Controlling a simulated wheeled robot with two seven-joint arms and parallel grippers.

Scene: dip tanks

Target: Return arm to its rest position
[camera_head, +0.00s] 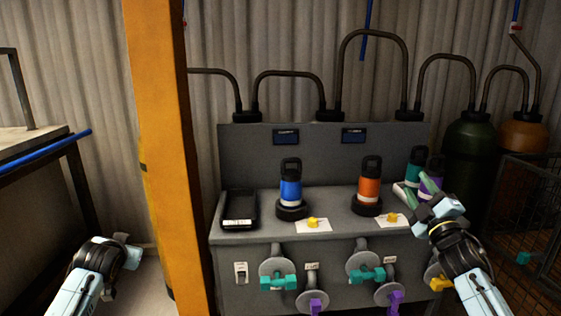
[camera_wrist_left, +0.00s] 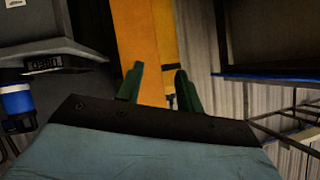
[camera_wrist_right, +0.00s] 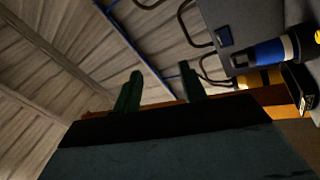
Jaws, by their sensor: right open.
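My right gripper (camera_head: 430,195) is raised at the right end of the grey bench, in front of the green and purple bottles, and partly hides them. In the right wrist view, its two dark green fingers (camera_wrist_right: 160,90) stand apart with nothing between them. My left arm is low at the left, and its gripper (camera_head: 125,252) is beside the orange post, away from the bench. In the left wrist view, the left gripper's green fingers (camera_wrist_left: 158,85) are apart and empty, with the orange post beyond them.
The grey bench (camera_head: 340,225) holds a blue bottle (camera_head: 290,190), an orange bottle (camera_head: 369,184), a green bottle (camera_head: 414,168), a purple bottle (camera_head: 432,180) and a black tray (camera_head: 240,210). Coloured valve handles stick out of its front. An orange post (camera_head: 165,130) and a wire cage (camera_head: 525,220) flank it.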

